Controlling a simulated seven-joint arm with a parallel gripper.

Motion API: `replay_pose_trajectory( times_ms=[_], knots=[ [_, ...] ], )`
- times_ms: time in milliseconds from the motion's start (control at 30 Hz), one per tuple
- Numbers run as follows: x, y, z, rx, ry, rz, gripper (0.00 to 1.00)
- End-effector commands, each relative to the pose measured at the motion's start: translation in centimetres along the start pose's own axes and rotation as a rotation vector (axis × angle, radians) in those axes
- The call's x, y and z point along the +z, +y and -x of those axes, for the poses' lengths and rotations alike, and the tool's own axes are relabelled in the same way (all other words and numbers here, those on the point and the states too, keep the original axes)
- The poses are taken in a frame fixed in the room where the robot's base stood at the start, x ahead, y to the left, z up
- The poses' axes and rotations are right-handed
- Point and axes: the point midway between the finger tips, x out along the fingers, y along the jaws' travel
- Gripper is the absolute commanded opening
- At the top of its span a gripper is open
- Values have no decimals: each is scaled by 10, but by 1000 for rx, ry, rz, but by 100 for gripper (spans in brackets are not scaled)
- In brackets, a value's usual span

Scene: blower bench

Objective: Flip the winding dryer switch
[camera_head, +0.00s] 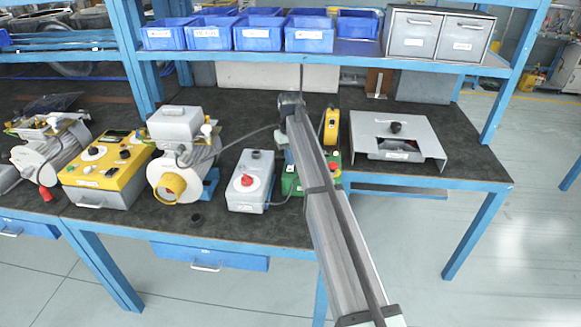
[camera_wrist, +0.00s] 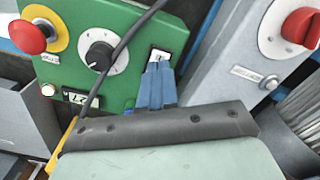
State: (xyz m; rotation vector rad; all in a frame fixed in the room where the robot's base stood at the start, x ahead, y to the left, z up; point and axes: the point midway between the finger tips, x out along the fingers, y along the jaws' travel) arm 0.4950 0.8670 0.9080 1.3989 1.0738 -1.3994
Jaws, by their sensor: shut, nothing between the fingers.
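The winding dryer appears to be the green control box (camera_wrist: 125,55), with a red mushroom button (camera_wrist: 28,37) on a yellow ring, a black dial (camera_wrist: 99,56) and a small display (camera_wrist: 80,98). In the head view the green box (camera_head: 290,186) is partly behind my arm, which hides the fingers.
A grey box (camera_head: 250,181) with a red knob stands close left of the green box. A dark cable (camera_wrist: 128,42) crosses before the green panel. A yellow device (camera_head: 331,127) and grey stand (camera_head: 425,135) are to the right. A blue shelf (camera_head: 350,51) with bins is above.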

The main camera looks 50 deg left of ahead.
Motion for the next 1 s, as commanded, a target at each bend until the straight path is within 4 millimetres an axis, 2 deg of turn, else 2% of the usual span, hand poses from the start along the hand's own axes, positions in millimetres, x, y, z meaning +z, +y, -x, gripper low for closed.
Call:
replay_pose_trajectory(
  times_ms=[633, 1000],
  knots=[
    [0, 0, 43, 0, 1, 0, 0],
    [0, 0, 45, 0, 0, 0, 0]
  ],
)
